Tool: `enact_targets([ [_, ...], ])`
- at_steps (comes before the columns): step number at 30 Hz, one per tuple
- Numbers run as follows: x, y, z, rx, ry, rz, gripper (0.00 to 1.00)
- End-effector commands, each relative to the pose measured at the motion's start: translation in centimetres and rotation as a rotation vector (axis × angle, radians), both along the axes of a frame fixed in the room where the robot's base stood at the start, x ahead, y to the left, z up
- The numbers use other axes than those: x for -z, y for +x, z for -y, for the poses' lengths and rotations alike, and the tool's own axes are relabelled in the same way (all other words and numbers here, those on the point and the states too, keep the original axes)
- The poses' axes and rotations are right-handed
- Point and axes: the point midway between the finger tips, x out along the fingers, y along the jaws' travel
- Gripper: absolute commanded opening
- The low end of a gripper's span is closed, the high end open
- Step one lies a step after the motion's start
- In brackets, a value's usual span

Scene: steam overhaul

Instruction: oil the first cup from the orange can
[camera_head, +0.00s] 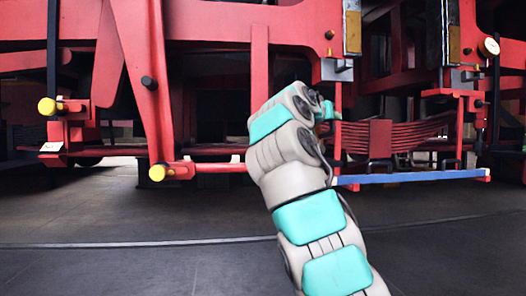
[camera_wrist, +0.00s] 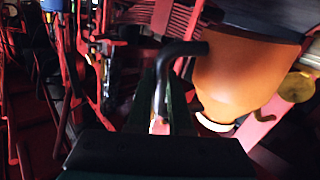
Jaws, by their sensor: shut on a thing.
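The orange can (camera_wrist: 245,75) fills the right of the wrist view, tilted in the picture, with a pale ring at its lower end. A dark bent handle or tube (camera_wrist: 180,48) runs from the can to my gripper (camera_wrist: 163,112), which is shut on the can there. In the head view my arm hides most of the gripper and can, in front of the red frame. I cannot tell which is the first cup.
Red engine framework (camera_head: 210,25) spans the back. A leaf spring (camera_head: 380,138) and a blue bar (camera_head: 410,178) are right of my arm. A round gauge-like disc (camera_head: 489,47) is at the upper right. The dark floor (camera_head: 130,265) in front is clear.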

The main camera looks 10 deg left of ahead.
Motion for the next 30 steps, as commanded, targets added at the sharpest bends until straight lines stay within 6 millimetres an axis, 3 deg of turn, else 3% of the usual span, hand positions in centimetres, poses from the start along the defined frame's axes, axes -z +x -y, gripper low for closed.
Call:
enact_targets([
  [14,-0.18,-0.04,0.03,0.001,-0.008,-0.005,0.0],
  [30,-0.76,-0.19,0.2,0.003,-0.183,-0.155,0.0],
])
